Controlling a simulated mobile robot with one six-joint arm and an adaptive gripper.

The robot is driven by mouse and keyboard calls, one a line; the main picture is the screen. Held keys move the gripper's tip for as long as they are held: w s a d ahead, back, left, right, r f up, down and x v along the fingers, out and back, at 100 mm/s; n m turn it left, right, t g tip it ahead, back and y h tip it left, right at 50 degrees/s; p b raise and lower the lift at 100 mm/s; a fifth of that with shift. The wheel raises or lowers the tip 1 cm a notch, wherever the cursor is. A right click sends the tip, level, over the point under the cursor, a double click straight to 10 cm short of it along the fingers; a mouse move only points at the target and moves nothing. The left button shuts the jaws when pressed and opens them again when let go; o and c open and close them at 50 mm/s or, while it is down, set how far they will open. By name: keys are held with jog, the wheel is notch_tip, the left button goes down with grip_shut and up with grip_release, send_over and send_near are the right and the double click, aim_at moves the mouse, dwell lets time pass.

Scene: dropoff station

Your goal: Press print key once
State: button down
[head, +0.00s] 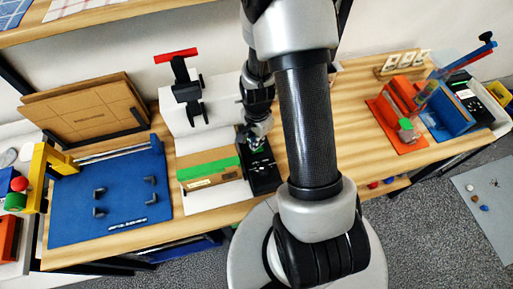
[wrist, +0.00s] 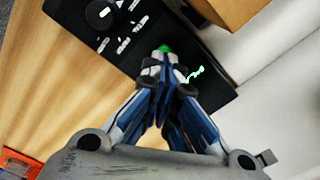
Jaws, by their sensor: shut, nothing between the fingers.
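A black control panel (head: 262,175) stands on the wooden table, right of a cardboard box; the panel also fills the upper middle of the wrist view (wrist: 150,40). It has a round knob (wrist: 101,13) and several small white labels. A green key (wrist: 165,48) shows just beyond my fingertips and is partly hidden by them. My gripper (wrist: 163,62) is shut and empty, its tips over the panel at this key. I cannot tell whether they touch it. In the head view my gripper (head: 256,143) is at the panel's far end. The lettering is too small to read.
The cardboard box (head: 207,184) with green tape lies close beside the panel. A white stand (head: 186,118) with a red-topped black clamp is behind it. A blue board (head: 110,200) is at left, an orange fixture (head: 393,125) at right. Bare wood (head: 352,145) lies right of my arm.

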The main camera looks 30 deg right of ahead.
jog(key=shift+f+b, duration=0.95)
jog(key=shift+f, duration=0.15)
dwell(0.9)
jog(key=shift+r+p, duration=2.65)
jog(key=shift+r, duration=0.9)
